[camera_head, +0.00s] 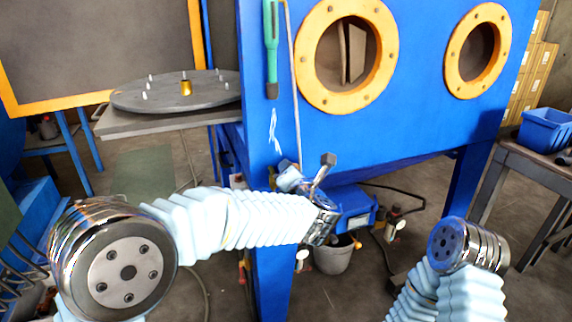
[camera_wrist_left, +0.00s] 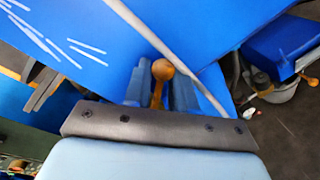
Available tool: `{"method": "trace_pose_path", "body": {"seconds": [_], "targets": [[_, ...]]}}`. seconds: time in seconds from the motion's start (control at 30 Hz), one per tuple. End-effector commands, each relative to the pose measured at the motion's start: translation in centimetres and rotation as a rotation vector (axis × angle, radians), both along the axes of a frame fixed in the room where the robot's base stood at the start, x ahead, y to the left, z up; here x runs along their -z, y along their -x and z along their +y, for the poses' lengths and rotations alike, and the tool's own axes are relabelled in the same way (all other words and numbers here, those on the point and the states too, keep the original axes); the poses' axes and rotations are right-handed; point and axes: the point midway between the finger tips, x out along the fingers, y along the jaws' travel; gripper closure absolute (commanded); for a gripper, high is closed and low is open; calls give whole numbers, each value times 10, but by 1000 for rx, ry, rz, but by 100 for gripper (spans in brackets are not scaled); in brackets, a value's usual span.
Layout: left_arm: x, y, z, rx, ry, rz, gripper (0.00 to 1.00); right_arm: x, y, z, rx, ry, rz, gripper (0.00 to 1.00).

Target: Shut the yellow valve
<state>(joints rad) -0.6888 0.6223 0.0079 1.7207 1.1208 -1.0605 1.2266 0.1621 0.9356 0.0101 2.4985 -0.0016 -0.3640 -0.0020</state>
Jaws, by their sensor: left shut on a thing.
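The yellow valve (camera_wrist_left: 162,70) shows in the left wrist view as an orange-yellow handle with a round end, close to a thin grey pipe on the blue cabinet. My left gripper (camera_wrist_left: 160,86) has one blue finger on each side of the handle and is shut on it. In the head view my left arm reaches in from the left to the cabinet's front corner, below the pipe's lower end. The valve is hidden there behind my wrist and gripper. My right arm shows at the lower right of the head view, but its gripper is out of the picture.
The blue blasting cabinet (camera_head: 270,147) has two round orange-rimmed ports. A green-handled tool (camera_head: 271,50) hangs on its front left. A round turntable (camera_head: 215,91) stands at the left. A grey bucket (camera_head: 333,257) is on the floor below. A workbench (camera_head: 540,170) stands at the right.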

Motion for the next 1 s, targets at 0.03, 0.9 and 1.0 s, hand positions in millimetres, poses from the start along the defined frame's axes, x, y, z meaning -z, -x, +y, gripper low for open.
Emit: {"method": "trace_pose_path", "body": {"seconds": [0.03, 0.9, 1.0], "targets": [[-1, -1, -2, 1, -40, 14, 100, -7, 1, 1, -3, -2, 1, 42], [27, -3, -12, 4, -638, 205, 100, -48, 5, 12, -23, -19, 9, 42], [29, -3, -12, 4, -659, 211, 100, -49, 5, 12, -23, -19, 9, 42]]}}
